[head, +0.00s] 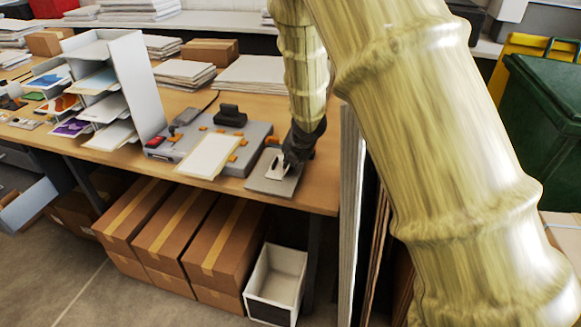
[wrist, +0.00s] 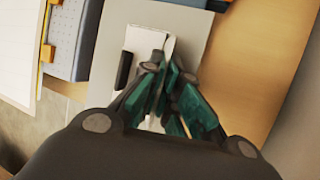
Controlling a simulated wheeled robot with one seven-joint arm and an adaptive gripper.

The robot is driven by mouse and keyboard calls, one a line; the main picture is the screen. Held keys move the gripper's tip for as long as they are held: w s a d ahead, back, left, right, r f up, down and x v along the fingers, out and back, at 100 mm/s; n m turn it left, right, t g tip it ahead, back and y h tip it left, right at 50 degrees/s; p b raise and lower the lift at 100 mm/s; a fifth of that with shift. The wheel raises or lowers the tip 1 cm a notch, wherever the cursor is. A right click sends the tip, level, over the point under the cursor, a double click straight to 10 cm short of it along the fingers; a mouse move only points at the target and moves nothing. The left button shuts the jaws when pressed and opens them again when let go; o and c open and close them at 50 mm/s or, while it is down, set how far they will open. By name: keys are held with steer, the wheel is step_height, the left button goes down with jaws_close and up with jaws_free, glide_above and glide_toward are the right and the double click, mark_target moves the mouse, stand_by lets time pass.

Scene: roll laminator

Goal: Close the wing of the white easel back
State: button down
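A flat grey board (head: 262,186) lies at the right front of the wooden table, with a white piece (head: 277,165) on it. I take these to be the easel back and its wing. In the wrist view the grey board (wrist: 188,28) lies under my gripper, with the white piece (wrist: 140,40) and a dark bar beside it. My gripper (wrist: 168,66) is over the white piece and hides its lower part. Its green-padded fingertips are close together. I cannot tell whether they are shut or touch the piece. In the head view my gripper (head: 290,160) is at the board's back right.
The grey laminator (head: 235,150) with orange parts stands just left of the board, a cream sheet (head: 209,156) on its front. A white paper rack (head: 140,85) stands further left. Cartons (head: 180,235) and a white bin (head: 277,282) are below the table. Bare tabletop (head: 322,175) lies right of the board.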

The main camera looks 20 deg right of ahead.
steer(key=shift+s+f+b, duration=0.1)
steer(key=shift+b, duration=0.45)
steer(key=c, duration=1.7)
jaws_free()
steer(key=shift+d, duration=0.1)
steer(key=shift+o, duration=0.2)
steer(key=shift+r+p, duration=0.2)
steer(key=shift+p, duration=0.35)
steer(key=h+p, duration=0.1)
steer(key=p, duration=0.4)
steer(key=g+h+p, duration=0.1)
steer(key=p, duration=0.4)
steer(key=shift+w+a+r+n, duration=0.2)
steer(key=shift+w+a+n, duration=0.1)
steer(key=shift+w+a, duration=0.1)
